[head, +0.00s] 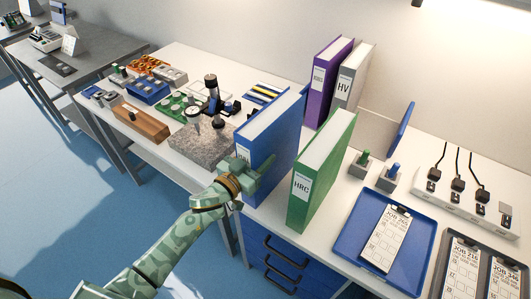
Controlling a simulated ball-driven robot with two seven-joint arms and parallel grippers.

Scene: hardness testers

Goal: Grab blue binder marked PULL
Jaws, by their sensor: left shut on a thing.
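The blue binder (270,137) stands upright near the front of the white table, beside the green binder. A white label is on its spine, but I cannot read it. My left gripper (250,174) is shut on the lower spine end of the blue binder and hides part of it. I cannot tell whether the binder is touching the table. My right gripper is not in view.
The green binder (322,171), marked HRC, stands close on the right. Purple (327,82) and grey (352,78) binders stand behind. A granite block (200,140) is left; a blue tray (350,240) with a job card lies right.

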